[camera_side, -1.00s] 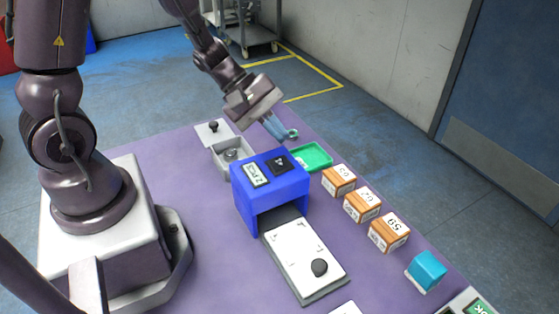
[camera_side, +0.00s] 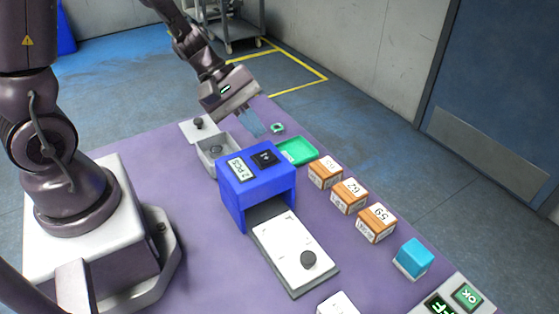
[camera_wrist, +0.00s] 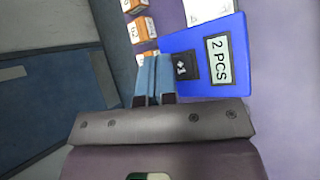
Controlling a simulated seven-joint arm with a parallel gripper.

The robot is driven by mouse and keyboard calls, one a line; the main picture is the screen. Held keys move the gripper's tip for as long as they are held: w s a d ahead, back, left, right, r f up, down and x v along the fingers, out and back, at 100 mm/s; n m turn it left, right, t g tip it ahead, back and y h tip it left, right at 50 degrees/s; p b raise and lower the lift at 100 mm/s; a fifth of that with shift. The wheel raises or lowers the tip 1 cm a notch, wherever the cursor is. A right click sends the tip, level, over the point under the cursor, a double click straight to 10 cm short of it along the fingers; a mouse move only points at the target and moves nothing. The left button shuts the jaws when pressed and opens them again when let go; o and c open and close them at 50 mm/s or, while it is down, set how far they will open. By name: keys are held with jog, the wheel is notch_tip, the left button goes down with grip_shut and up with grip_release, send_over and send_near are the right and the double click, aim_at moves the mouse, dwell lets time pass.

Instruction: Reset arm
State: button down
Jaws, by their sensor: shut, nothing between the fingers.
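My gripper (camera_side: 258,132) hangs above the far end of the purple table, behind the blue scanner housing (camera_side: 262,195). Its pale blue fingers are shut with nothing between them. In the wrist view my gripper (camera_wrist: 153,60) shows beside the housing (camera_wrist: 195,45), which carries a "2 PCS" label (camera_wrist: 219,60) and a black "+1" square (camera_wrist: 182,68). The fingers are clear of it in the side view.
A grey open box (camera_side: 207,156) is left. Several orange-white numbered boxes (camera_side: 376,222), a teal cube (camera_side: 413,259) and a white plate with a black knob (camera_side: 288,240) stand forward.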

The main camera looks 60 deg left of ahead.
jog(key=s+a+r+m+y, duration=0.1)
jog(key=s+r+m+y, duration=0.2)
jog(key=s+r+m, duration=0.2)
jog(key=s+r+m+t+y, duration=0.1)
jog(key=s+r+m+y, duration=0.3)
jog(key=r+m, duration=0.6)
jog(key=shift+s+a+r+y, duration=0.25)
jog(key=shift+s+a+y, duration=0.1)
jog(key=shift+s, duration=0.45)
